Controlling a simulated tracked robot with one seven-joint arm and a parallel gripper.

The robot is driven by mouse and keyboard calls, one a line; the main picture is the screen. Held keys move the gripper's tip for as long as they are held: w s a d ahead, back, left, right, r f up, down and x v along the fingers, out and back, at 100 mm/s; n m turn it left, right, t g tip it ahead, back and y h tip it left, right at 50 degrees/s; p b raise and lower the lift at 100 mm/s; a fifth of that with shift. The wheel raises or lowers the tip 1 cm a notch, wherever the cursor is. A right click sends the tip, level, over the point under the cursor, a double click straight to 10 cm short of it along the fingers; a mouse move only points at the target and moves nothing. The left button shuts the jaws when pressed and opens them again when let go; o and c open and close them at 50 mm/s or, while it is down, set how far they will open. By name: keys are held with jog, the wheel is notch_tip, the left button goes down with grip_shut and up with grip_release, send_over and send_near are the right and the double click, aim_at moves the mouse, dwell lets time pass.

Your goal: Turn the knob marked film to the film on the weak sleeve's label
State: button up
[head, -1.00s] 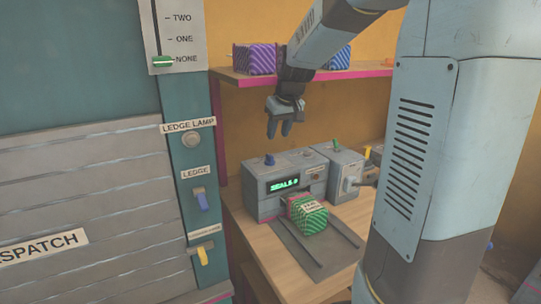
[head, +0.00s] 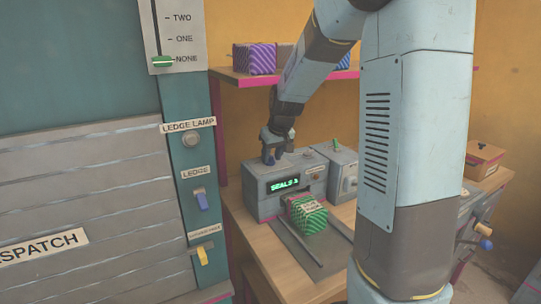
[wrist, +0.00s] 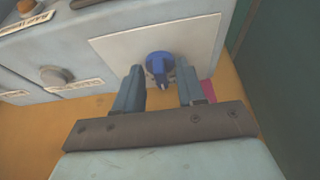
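A blue knob (wrist: 160,67) sits on a pale plate on top of the grey machine (head: 264,199). No film marking on it is readable. My gripper (head: 277,160) is down at the machine's top left and hides the knob in the head view. In the wrist view my gripper (wrist: 159,90) is open, with its fingertips apart on either side of the knob; I cannot tell whether they touch it. A green striped package (head: 307,216) with a small unreadable label stands in front of the machine.
The machine's green display (head: 285,184) starts with "SEALS". A second grey unit with a green knob (head: 336,144) stands to its right. Striped packages (head: 255,58) are on the shelf above. A teal dispatch panel (head: 88,60) closes off the left.

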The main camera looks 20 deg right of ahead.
jog(key=shift+c, duration=0.3)
grip_shut()
jog(key=shift+a+m+h, duration=0.2)
jog(key=shift+m+h, duration=0.3)
jog(key=shift+m, duration=0.9)
jog(key=shift+o, duration=0.3)
grip_release()
